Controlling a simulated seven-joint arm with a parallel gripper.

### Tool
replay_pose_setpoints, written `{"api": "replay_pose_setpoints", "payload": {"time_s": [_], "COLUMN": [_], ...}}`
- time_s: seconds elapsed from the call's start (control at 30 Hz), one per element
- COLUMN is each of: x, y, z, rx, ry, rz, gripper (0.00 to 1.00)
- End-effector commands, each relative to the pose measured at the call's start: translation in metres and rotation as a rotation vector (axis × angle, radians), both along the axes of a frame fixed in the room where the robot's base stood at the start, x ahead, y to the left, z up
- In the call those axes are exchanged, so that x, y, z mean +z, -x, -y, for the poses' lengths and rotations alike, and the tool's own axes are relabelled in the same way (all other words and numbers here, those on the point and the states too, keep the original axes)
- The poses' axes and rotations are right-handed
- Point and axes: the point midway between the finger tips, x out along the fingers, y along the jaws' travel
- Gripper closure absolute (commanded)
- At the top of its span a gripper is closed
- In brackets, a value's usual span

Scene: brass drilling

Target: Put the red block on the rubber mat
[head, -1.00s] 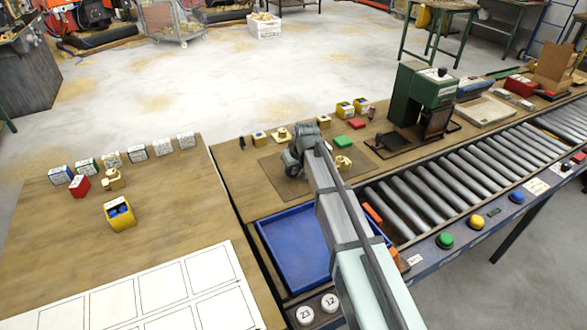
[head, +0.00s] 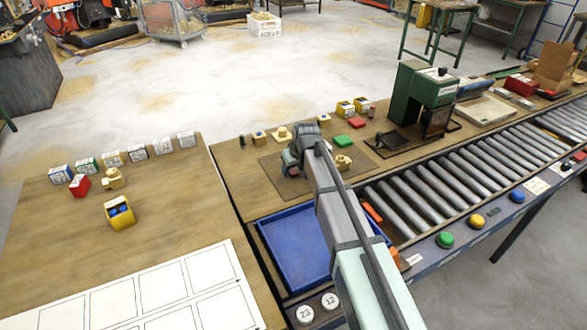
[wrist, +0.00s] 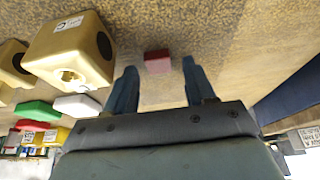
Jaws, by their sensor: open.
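In the wrist view, a small red block (wrist: 157,62) lies just beyond and between the fingertips of my gripper (wrist: 159,76), which is open and empty. In the head view my gripper (head: 292,166) is low over the brown rubber mat (head: 270,166) on the far bench, and it hides this block. The mat's speckled surface (wrist: 215,30) shows in the wrist view. I cannot tell whether the block rests fully on the mat or at its edge.
A brass part (wrist: 70,50) stands close beside the fingers; it also shows in the head view (head: 343,163). Green (head: 344,140) and red (head: 357,124) flat pieces lie behind. A blue tray (head: 295,250) is in front, and a roller conveyor (head: 450,175) is at right.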

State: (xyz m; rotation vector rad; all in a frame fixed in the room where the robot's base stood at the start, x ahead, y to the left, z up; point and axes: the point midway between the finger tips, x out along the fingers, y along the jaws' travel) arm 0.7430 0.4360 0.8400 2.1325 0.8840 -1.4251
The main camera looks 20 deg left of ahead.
Motion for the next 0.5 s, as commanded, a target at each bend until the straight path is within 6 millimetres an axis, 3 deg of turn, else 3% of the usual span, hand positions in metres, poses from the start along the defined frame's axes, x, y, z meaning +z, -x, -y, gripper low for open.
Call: {"api": "replay_pose_setpoints", "payload": {"time_s": [0.17,0.5], "x": [0.018,0.073], "y": [0.006,0.022], "z": [0.006,0.022], "rx": [0.0,0.0], "ry": [-0.001,-0.001], "rz": [0.002,0.002], "gripper": [0.46,0.46]}}
